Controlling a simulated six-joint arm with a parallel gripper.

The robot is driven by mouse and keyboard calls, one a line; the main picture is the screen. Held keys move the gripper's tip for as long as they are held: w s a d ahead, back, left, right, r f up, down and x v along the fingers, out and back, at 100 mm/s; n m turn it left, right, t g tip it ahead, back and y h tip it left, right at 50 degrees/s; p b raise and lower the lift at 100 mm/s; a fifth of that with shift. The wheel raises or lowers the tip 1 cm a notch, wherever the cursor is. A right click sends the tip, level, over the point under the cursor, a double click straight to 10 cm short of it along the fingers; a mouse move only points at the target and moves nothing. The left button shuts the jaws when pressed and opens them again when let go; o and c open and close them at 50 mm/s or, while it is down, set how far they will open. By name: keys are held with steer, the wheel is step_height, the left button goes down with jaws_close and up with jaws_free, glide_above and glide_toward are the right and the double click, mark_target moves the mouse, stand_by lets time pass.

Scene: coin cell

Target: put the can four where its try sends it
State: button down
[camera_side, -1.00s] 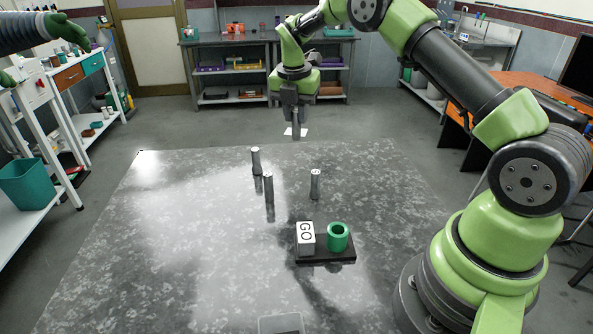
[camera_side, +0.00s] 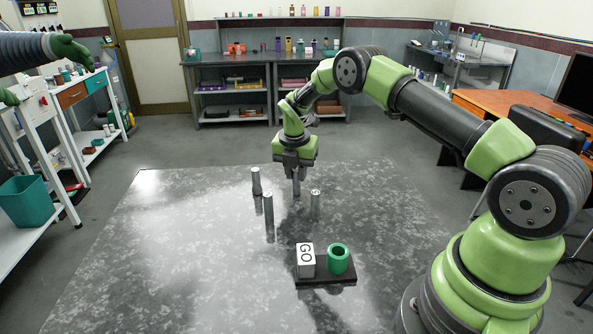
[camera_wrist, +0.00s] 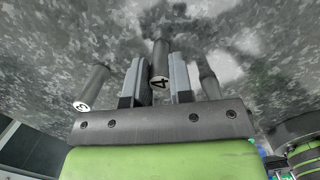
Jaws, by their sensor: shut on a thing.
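Can four is a slim grey metal cylinder, upright between the fingers of my gripper (camera_side: 296,180). Its end, marked 4, faces the wrist camera (camera_wrist: 159,80). My gripper is shut on it, low over the back of the table. I cannot tell whether its lower end touches the table. A green round holder (camera_side: 338,259) with an open, empty-looking top stands on a black base (camera_side: 325,281).
Three similar cans stand nearby: one back left (camera_side: 256,181), one front left (camera_side: 268,215), one right (camera_side: 315,204). The grey table's (camera_side: 170,270) left side is clear.

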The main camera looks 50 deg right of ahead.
steer(key=c, duration=1)
jaws_free()
steer(key=shift+f, duration=0.1)
steer(key=s+a+r+m+t, duration=0.1)
steer(key=s+a+r+m, duration=0.1)
steer(key=r, duration=0.6)
steer(key=s+a+r+m, duration=0.2)
steer(key=a+r+m, duration=0.1)
steer(key=r, duration=0.4)
steer(key=s+a+r+m+t, duration=0.1)
steer(key=s+a+r+m, duration=0.1)
steer(key=r, duration=0.6)
steer(key=s+a+r+m+t+y, duration=0.1)
steer(key=s+a+m, duration=0.3)
steer(key=s+m, duration=0.5)
steer(key=s+a+r+m+t+y, duration=0.2)
steer(key=s+a+m, duration=0.3)
steer(key=s+m, duration=0.5)
steer(key=shift+s+a+r+t+y, duration=0.25)
steer(key=shift+s+r+t, duration=0.25)
steer(key=shift+s+t, duration=0.5)
steer(key=shift+s+d, duration=0.1)
steer(key=shift+s, duration=0.1)
